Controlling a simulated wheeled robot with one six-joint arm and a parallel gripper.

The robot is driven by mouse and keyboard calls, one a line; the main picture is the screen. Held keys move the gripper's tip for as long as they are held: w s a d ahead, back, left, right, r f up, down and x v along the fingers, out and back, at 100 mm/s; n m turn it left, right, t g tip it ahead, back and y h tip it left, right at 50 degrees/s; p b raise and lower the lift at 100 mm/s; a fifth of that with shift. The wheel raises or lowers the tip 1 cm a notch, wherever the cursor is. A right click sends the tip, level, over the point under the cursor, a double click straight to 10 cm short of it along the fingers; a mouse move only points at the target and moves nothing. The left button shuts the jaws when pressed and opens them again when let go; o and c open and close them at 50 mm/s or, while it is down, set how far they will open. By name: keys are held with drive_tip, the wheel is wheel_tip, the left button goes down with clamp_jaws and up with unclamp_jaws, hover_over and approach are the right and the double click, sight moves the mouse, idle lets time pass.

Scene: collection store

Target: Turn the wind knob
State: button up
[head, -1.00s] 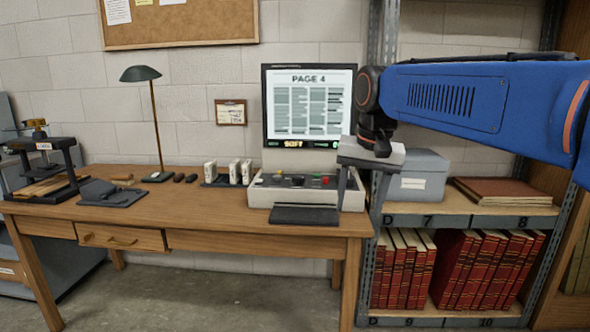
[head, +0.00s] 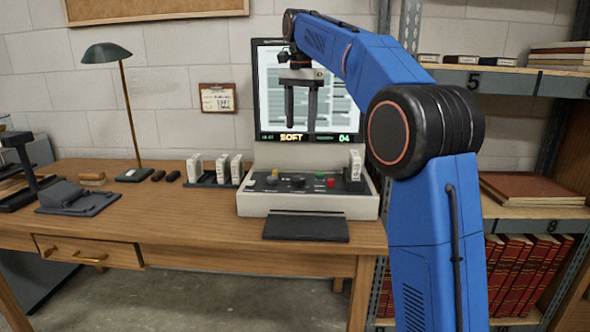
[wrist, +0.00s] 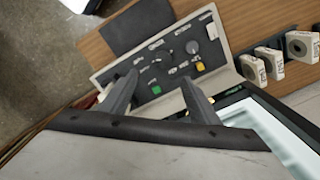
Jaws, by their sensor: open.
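The film reader (head: 255,205) stands on the wooden desk, with a control panel below its lit screen (head: 340,85). A round dark knob (head: 298,181) sits on the panel among yellow, green and red buttons. A round knob also shows in the wrist view (wrist: 191,47), near the yellow button. The panel labels are too small to read, so I cannot tell which control is the wind knob. My gripper (head: 301,122) is open and empty, fingers pointing down, above the panel and in front of the screen. Its fingers also show in the wrist view (wrist: 158,80), apart from the knob.
A small white box (head: 355,172) stands at the panel's right end. Several similar boxes (head: 222,168) stand in a rack left of the reader. A dark pad (head: 306,228) lies in front. A lamp (head: 125,90) stands further left. Shelves are at the right.

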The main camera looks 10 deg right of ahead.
sight(298, 178)
drive_tip(key=f, duration=0.5)
drive_tip(key=w+f, duration=0.1)
drive_tip(key=f, duration=1.1)
drive_tip(key=shift+w+a+f, duration=0.1)
drive_tip(key=shift+w+f, duration=0.1)
drive_tip(key=c, duration=1.1)
